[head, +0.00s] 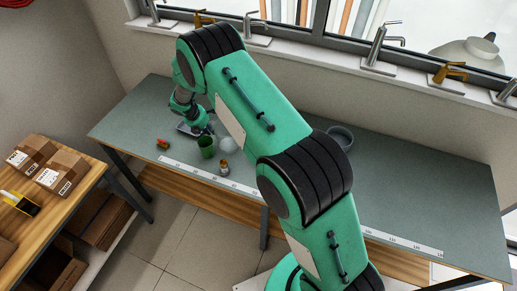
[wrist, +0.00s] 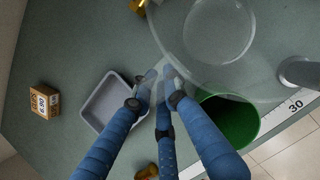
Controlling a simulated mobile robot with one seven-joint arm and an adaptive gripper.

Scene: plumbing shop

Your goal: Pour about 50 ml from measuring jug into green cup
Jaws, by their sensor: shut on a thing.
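The measuring jug (wrist: 215,35) is clear and see-through. In the wrist view it fills the top right, at the tips of my gripper (wrist: 163,80), whose blue fingers are shut on its near side. Its tilt and any liquid in it cannot be made out. The green cup (wrist: 232,122) stands just below the jug in that view, partly behind a finger and the jug's edge. In the head view the green cup (head: 206,147) stands upright on the bench, the pale jug (head: 228,145) is close to its right, and my gripper (head: 203,129) is just behind the cup.
A grey tray (wrist: 88,108) lies left of my fingers in the wrist view, with a small labelled box (wrist: 45,101) further left. Brass fittings (wrist: 147,172) lie nearby. A white ruler strip (head: 205,177) runs along the bench's front edge. A grey bowl (head: 341,137) stands right of my arm.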

